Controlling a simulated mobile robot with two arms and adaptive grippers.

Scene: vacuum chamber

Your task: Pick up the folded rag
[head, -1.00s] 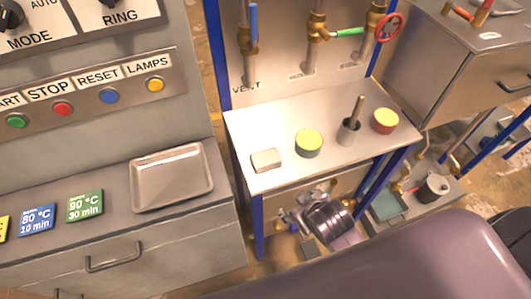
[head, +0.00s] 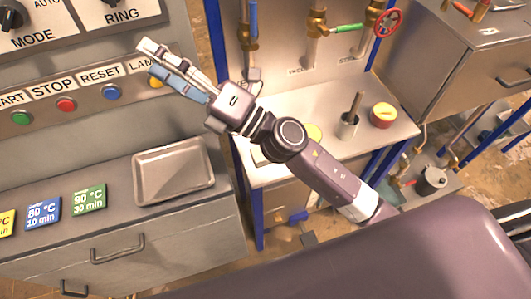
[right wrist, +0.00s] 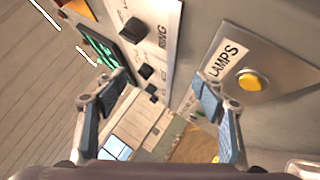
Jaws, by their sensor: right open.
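A small pale block that looks like the folded rag (head: 259,156) lies on the left part of the metal shelf (head: 330,102). It is partly hidden behind my right arm in the head view. My right gripper (head: 150,58) is raised in front of the control panel, up and left of the rag. Its fingers are apart and empty. The right wrist view shows the open fingers (right wrist: 160,82) with the panel behind them and no rag between them. My left gripper is not in view.
A yellow-topped pot, partly hidden, a grey cup with a stick (head: 349,122) and a red pot (head: 382,115) stand on the shelf. An empty metal tray (head: 173,197) lies on the cabinet. Valves and pipes (head: 318,40) rise behind the shelf.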

